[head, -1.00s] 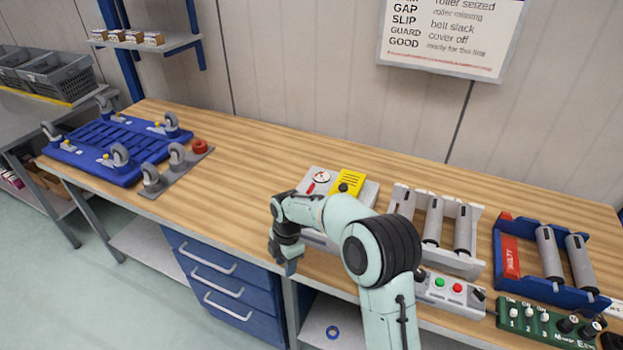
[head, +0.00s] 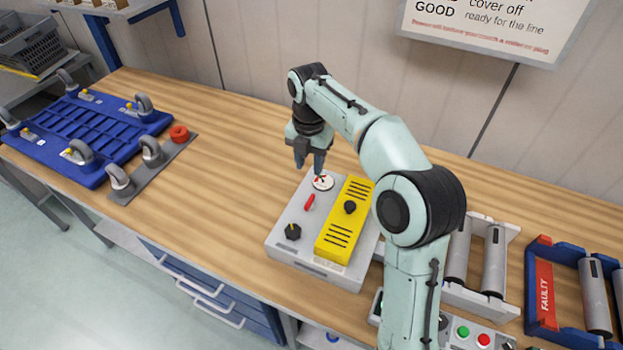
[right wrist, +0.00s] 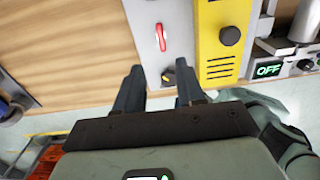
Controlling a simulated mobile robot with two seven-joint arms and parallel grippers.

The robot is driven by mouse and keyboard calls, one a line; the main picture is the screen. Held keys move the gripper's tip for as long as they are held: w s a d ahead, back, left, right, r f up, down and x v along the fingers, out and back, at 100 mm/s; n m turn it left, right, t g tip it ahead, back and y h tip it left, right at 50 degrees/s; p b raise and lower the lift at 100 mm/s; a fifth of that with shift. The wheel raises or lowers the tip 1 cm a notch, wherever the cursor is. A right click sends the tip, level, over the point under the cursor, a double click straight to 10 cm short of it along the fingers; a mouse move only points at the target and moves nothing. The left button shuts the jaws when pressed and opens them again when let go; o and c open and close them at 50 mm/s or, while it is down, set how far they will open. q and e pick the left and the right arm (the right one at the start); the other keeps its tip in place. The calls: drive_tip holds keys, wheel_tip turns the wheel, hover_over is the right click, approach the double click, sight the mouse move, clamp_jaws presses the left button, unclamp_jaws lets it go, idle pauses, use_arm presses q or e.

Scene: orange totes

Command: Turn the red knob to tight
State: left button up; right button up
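A grey box (head: 285,246) lies on the bench. On it are a slim red knob (head: 309,201), a round white dial with red marking (head: 323,182), a black knob (head: 293,231) and a yellow panel (head: 336,241) with another black knob. My right gripper (head: 310,166) points down near the box's far end, above the dial, apart from the red knob. My left gripper is out of view.
A blue tray with casters (head: 92,128) and a grey plate with a red round part (head: 179,133) lie at the left. Roller frames, one marked FAULTY (head: 544,290), stand at the right. Bare bench (head: 225,150) lies left of the box.

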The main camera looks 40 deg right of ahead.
sight(310, 199)
wheel_tip(310, 199, down, 12)
drive_tip(key=shift+s+r+b, duration=0.1)
drive_tip(key=shift+b, duration=1.15)
drive_tip(key=shift+f, duration=0.5)
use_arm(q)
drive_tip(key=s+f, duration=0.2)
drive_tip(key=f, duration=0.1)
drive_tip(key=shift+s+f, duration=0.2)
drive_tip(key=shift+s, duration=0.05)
use_arm(e)
clamp_jaws()
